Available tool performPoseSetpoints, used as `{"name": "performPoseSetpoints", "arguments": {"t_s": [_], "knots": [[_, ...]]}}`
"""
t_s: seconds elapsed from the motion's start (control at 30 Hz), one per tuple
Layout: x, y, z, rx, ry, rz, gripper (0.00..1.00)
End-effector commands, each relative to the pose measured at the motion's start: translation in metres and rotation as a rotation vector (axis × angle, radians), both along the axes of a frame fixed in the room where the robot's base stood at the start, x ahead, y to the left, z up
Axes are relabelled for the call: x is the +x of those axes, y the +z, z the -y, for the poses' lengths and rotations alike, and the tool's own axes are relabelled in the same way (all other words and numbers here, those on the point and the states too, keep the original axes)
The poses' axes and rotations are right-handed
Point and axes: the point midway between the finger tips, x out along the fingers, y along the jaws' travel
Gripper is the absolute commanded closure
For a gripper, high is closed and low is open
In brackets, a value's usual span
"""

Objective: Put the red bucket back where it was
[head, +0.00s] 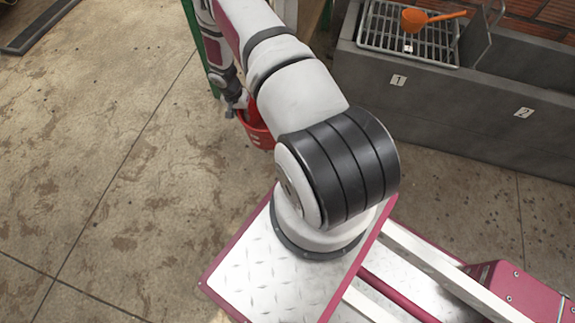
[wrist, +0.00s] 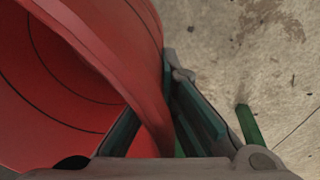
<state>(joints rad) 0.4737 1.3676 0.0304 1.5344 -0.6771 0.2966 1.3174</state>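The red bucket (head: 258,130) is in the head view, beyond my arm and partly hidden by it. White marks show on its side. My gripper (head: 240,104) is at the bucket's rim. In the wrist view the bucket (wrist: 90,60) fills the left side, with its open inside facing the camera. The bucket wall runs between the two dark green fingers of my gripper (wrist: 158,115), one inside the bucket and one outside. The gripper looks shut on the wall. The inner fingertip is hidden. I cannot tell whether the bucket touches the floor.
A grey concrete trough (head: 450,118) with labels 1 and 2 stands at right. A metal grate (head: 385,35) on it holds an orange scoop (head: 415,19). A green post (head: 190,22) stands behind my arm. The concrete floor (head: 80,150) at left is clear.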

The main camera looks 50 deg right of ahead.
Motion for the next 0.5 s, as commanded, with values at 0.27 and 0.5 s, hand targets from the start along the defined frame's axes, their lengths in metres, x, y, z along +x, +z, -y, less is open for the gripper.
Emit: {"name": "performPoseSetpoints", "arguments": {"t_s": [0.27,0.5], "knots": [[-0.058,-0.096,0.040,-0.001,-0.192,-0.007,1.00],[-0.073,-0.131,0.047,-0.001,-0.234,-0.007,1.00]]}}
